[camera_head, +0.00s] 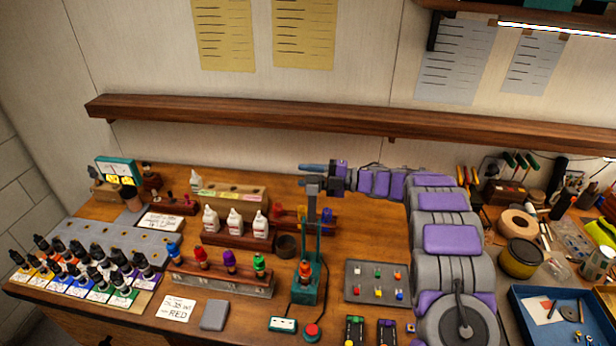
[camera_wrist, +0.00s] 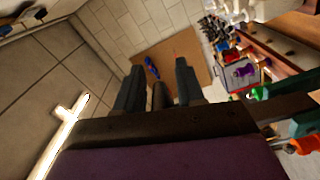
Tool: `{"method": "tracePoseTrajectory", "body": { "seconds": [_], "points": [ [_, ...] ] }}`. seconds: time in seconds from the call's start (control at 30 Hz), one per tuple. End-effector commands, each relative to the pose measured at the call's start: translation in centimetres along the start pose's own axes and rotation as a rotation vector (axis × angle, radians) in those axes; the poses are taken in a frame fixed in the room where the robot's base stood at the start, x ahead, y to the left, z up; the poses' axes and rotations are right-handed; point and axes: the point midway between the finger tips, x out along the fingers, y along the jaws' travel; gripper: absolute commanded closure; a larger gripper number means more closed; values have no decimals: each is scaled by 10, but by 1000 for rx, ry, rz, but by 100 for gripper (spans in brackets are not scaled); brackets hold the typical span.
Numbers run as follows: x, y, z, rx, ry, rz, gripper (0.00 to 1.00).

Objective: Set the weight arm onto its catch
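The green press stand (camera_head: 305,285) stands at the front middle of the bench, with an orange-capped bottle (camera_head: 305,270) in it. A dark bar (camera_wrist: 285,106) runs right towards the stand's green parts (camera_wrist: 304,130). I cannot make out the catch.
A rack of coloured bottles (camera_head: 222,278) stands left of the press, with white bottles (camera_head: 235,224) behind. A grey switch panel (camera_head: 375,282) lies to the right. A wooden shelf (camera_head: 250,115) runs along the wall above my gripper. A blue tray (camera_head: 530,330) is far right.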

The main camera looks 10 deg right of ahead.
Motion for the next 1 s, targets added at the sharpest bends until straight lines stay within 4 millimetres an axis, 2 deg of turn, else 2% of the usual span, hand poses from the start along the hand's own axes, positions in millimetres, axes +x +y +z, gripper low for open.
{"method": "tracePoseTrajectory", "body": {
  "seconds": [0.27, 0.67, 1.0],
  "points": [
    [1, 0, 0, 0, 0, 1, 63],
    [1, 0, 0, 0, 0, 0, 100],
    [2, 1, -1, -1, 1, 0, 100]
  ]
}}
